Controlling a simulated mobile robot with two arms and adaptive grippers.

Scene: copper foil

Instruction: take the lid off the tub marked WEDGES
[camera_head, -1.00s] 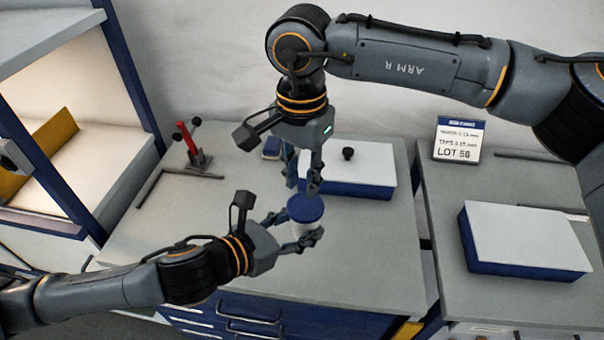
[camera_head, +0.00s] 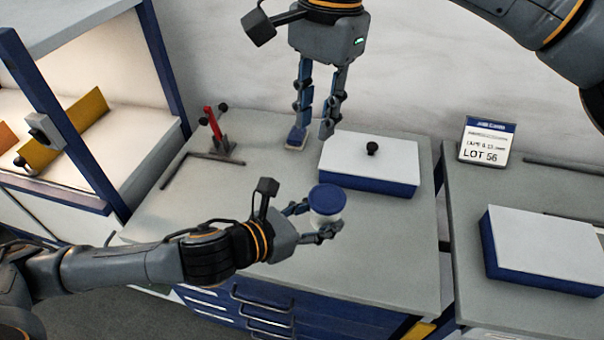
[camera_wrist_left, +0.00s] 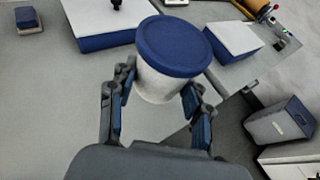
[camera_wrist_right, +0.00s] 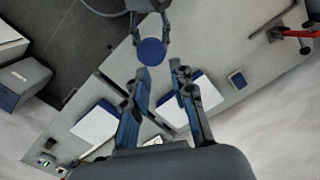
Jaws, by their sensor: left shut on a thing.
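A small white tub (camera_head: 323,219) with a blue lid (camera_head: 327,197) is upright in my left gripper (camera_head: 314,222), over the front part of the grey bench. The lid sits on the tub. The left wrist view shows the white wall (camera_wrist_left: 155,86) between the two fingers and the lid (camera_wrist_left: 173,44) above them. No marking is readable on the tub. My right gripper (camera_head: 312,135) points down, open and empty, behind the tub toward the wall. In the right wrist view the lid (camera_wrist_right: 152,51) lies beyond its spread fingertips (camera_wrist_right: 160,72).
A white-topped blue box (camera_head: 370,160) with a black knob is right of my right gripper. A small blue block (camera_head: 296,138) is by its left finger. A red clamp (camera_head: 215,128) stands at the back left. Another box (camera_head: 540,245) lies on the right bench beside a LOT 56 sign (camera_head: 486,141).

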